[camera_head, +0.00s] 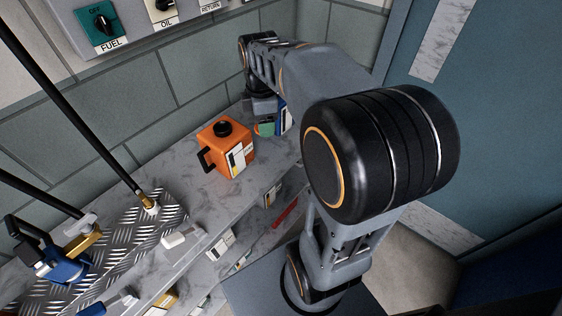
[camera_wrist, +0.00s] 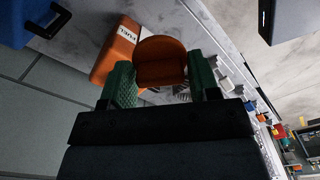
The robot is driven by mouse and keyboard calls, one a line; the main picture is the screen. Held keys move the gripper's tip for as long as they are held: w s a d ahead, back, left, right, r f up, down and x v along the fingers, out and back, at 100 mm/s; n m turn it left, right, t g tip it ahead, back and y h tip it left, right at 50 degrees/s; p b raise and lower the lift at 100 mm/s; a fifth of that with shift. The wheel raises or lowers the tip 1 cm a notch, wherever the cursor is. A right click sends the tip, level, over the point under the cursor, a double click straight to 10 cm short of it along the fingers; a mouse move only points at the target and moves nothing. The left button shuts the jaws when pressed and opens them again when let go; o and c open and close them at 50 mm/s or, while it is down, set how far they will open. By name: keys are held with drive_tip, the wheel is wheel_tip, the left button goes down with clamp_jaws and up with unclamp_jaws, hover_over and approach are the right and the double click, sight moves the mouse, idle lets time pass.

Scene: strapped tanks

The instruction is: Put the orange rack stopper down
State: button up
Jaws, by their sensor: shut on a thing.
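The orange rack stopper (camera_wrist: 160,60) is a rounded orange piece in the wrist view. My gripper (camera_wrist: 160,78) has green-padded fingers on both sides of it and is shut on it. I cannot tell whether the stopper touches the shelf.
An orange canister (camera_head: 228,147) with a black cap and handle stands on the marble shelf (camera_head: 165,180), close left of my gripper. A metal tread plate (camera_head: 172,215) and a blue fitting (camera_head: 58,268) lie further left. A tiled wall (camera_head: 140,105) rises behind. Lower shelves hold small items.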

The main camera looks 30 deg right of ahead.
drive_tip(key=s+d+f+m+b, duration=0.1)
drive_tip(key=s+d+f+m, duration=0.3)
drive_tip(key=s+f+m, duration=0.35)
drive_tip(key=w+d+f+m, duration=0.1)
drive_tip(key=w+f, duration=0.2)
drive_tip(key=w, duration=0.1)
drive_tip(key=w+d+f+m, duration=0.1)
drive_tip(key=w+d+f, duration=0.1)
drive_tip(key=w+f, duration=0.1)
drive_tip(key=w+d+f+m, duration=0.1)
drive_tip(key=w+f, duration=0.2)
drive_tip(key=w, duration=0.2)
drive_tip(key=shift+w+d+f, duration=0.2)
drive_tip(key=shift+f, duration=0.05)
drive_tip(key=shift+w+d+f, duration=0.2)
drive_tip(key=shift+w+f, duration=0.35)
drive_tip(key=shift+f, duration=1.7)
